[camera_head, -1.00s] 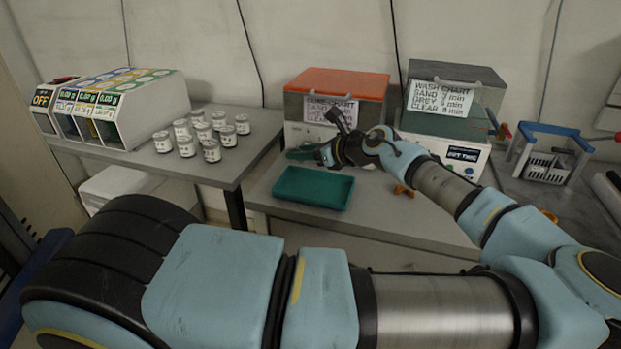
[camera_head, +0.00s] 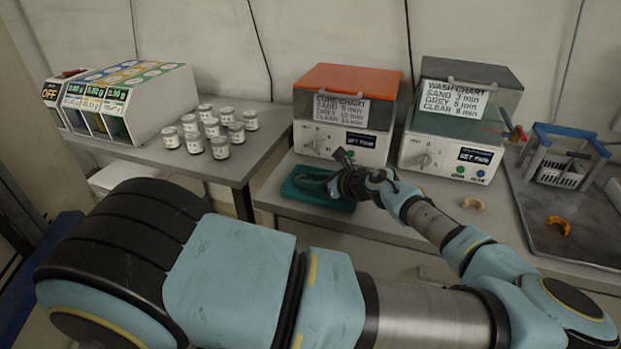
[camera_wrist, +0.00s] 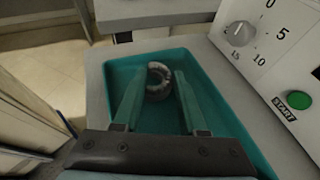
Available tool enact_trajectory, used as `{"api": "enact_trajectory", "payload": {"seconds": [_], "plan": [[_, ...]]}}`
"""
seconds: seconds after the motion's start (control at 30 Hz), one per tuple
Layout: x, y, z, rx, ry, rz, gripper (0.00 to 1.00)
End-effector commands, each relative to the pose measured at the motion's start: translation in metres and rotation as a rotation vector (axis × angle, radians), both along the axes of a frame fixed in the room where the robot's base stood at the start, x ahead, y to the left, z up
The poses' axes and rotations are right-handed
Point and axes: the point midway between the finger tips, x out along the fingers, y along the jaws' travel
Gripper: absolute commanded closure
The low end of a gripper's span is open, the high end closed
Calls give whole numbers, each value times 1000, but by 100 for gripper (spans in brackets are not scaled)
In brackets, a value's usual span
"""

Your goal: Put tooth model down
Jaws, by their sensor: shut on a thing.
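A pale grey, horseshoe-shaped tooth model (camera_wrist: 158,80) shows between the fingertips of my gripper (camera_wrist: 157,78) in the wrist view. My gripper's two teal fingers are shut on it. The model is over the inside of a green tray (camera_wrist: 228,132); whether it touches the tray floor I cannot tell. In the head view my gripper (camera_head: 318,177) is over the same tray (camera_head: 308,197), reaching in from the right. The tooth model is too small to make out there.
Behind the tray stands the orange-lidded cure box (camera_head: 345,110); the wash box (camera_head: 452,145) is to its right. A beige arch (camera_head: 473,204) lies on the bench, an orange arch (camera_head: 558,224) on the dark mat. Several jars (camera_head: 212,130) stand on the left table.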

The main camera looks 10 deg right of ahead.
Motion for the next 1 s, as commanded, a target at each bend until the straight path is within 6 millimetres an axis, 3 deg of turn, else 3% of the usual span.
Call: {"api": "enact_trajectory", "payload": {"seconds": [0.3,0.33,0.57,1.0], "plan": [[0,0,-5,1,-1,0,100],[0,0,-4,0,-1,0,57],[0,0,-3,0,0,0,31],[-6,-6,2,0,-1,-3,29]]}}
